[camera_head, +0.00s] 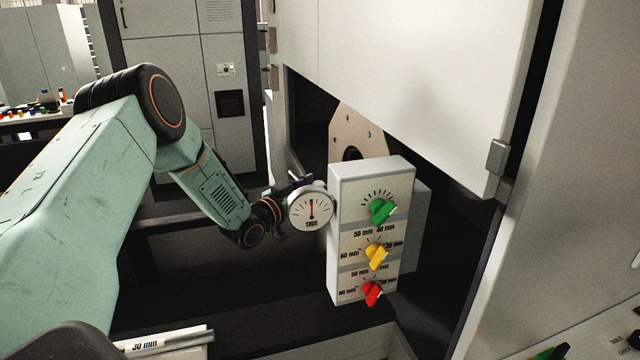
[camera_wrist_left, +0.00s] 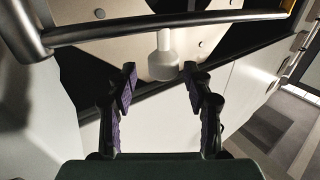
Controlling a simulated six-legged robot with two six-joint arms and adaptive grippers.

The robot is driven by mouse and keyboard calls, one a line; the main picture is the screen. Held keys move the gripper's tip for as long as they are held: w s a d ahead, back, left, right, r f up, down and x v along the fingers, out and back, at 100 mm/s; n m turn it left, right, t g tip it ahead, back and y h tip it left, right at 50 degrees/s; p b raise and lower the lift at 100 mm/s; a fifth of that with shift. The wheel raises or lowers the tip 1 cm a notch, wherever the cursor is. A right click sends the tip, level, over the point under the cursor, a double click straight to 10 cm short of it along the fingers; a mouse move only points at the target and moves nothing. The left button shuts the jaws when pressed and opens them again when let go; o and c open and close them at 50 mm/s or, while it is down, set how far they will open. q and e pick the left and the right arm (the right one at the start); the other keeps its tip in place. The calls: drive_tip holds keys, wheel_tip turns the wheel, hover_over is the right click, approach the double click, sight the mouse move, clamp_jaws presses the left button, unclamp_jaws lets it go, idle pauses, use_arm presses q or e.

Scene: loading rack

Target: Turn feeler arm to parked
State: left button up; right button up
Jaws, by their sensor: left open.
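The feeler arm cannot be told for certain. In the left wrist view a curved grey metal bar (camera_wrist_left: 160,27) crosses the top, and a pale post with a wider end (camera_wrist_left: 163,62) stands beyond the fingertips, roughly between them. My left gripper (camera_wrist_left: 159,78) is open and empty, its purple-padded fingers apart. In the head view my left gripper (camera_head: 297,186) is mostly hidden behind a round white dial (camera_head: 312,208) marked TRUE, its needle pointing about straight up. No mark reading parked is legible. My right gripper does not show.
A grey control box (camera_head: 345,235) with a green knob (camera_head: 382,211), a yellow knob (camera_head: 376,256) and a red knob (camera_head: 372,293) stands right of the dial. A beige plate with holes (camera_head: 372,138) is behind it. A large white panel (camera_head: 410,70) hangs above.

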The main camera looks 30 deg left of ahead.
use_arm(q)
drive_tip(key=shift+w+a+f, duration=0.1)
drive_tip(key=shift+w+f, duration=0.05)
drive_tip(key=shift+w, duration=0.35)
drive_tip(key=shift+w+a+f, duration=0.1)
drive_tip(key=shift+w, duration=0.4)
drive_tip(key=shift+s+d+r, duration=0.15)
drive_tip(key=shift+s+r, duration=0.05)
drive_tip(key=shift+c, duration=0.3)
drive_tip(key=shift+d, duration=0.1)
drive_tip(key=shift+c, duration=0.6)
drive_tip(key=shift+w+a+f, duration=0.15)
drive_tip(key=shift+a, duration=0.05)
drive_tip(key=c, duration=0.6)
clamp_jaws()
